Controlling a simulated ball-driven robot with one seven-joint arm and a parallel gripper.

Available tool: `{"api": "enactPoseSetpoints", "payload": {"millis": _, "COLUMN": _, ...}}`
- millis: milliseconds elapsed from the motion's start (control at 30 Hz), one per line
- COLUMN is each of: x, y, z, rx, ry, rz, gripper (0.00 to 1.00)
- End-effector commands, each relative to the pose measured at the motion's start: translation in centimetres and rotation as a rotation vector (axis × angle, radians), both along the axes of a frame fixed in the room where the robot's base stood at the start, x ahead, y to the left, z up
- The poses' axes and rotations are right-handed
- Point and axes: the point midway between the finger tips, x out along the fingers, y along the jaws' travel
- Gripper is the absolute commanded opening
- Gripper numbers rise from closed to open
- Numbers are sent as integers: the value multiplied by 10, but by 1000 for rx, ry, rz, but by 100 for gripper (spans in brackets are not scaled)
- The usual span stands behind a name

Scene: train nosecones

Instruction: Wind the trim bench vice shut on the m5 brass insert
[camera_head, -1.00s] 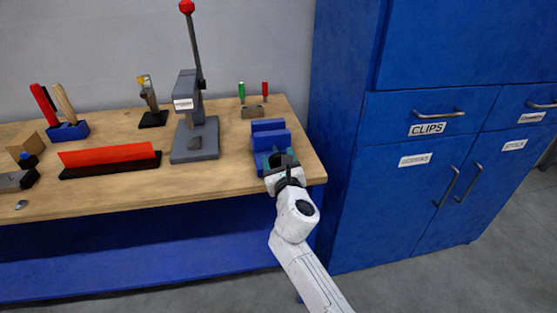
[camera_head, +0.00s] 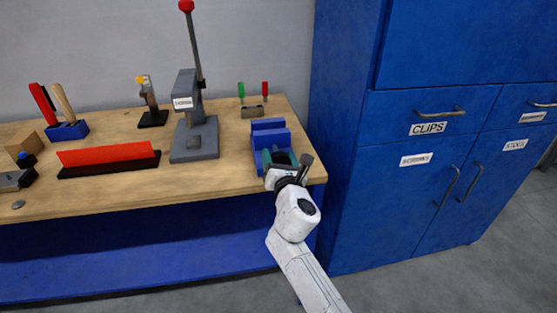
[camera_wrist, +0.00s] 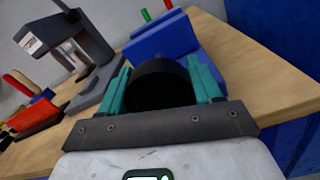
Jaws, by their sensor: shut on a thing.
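The blue trim bench vice (camera_head: 270,138) stands at the right front corner of the bench, with two blue jaw blocks and a narrow gap between them. It also shows in the wrist view (camera_wrist: 168,38), beyond my gripper. My gripper (camera_head: 281,157) is at the vice's front end. In the wrist view its teal fingers (camera_wrist: 160,78) are shut on a round black part (camera_wrist: 160,86) at the vice's front, one finger on each side. I cannot make out the m5 brass insert in either view; whether it sits between the jaws is not clear.
A lever press (camera_head: 194,140) stands left of the vice. A small block with green and red handled tools (camera_head: 254,111) is behind it. A red-topped black strip (camera_head: 108,157) lies further left. Blue cabinets (camera_head: 420,165) stand close on the right.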

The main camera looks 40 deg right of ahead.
Motion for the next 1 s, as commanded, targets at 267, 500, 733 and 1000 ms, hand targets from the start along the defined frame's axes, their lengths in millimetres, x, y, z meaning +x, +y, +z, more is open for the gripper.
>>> {"api": "enactPoseSetpoints", "payload": {"millis": 267, "x": 0, "y": 0, "z": 0, "rx": 20, "ry": -13, "rz": 0, "gripper": 34}}
{"api": "enactPoseSetpoints", "payload": {"millis": 500, "x": 0, "y": 0, "z": 0, "rx": 19, "ry": -13, "rz": 0, "gripper": 34}}
{"api": "enactPoseSetpoints", "payload": {"millis": 733, "x": 0, "y": 0, "z": 0, "rx": 18, "ry": -12, "rz": 0, "gripper": 74}}
{"api": "enactPoseSetpoints", "payload": {"millis": 1000, "x": -10, "y": 7, "z": 0, "rx": 19, "ry": -12, "rz": 0, "gripper": 74}}
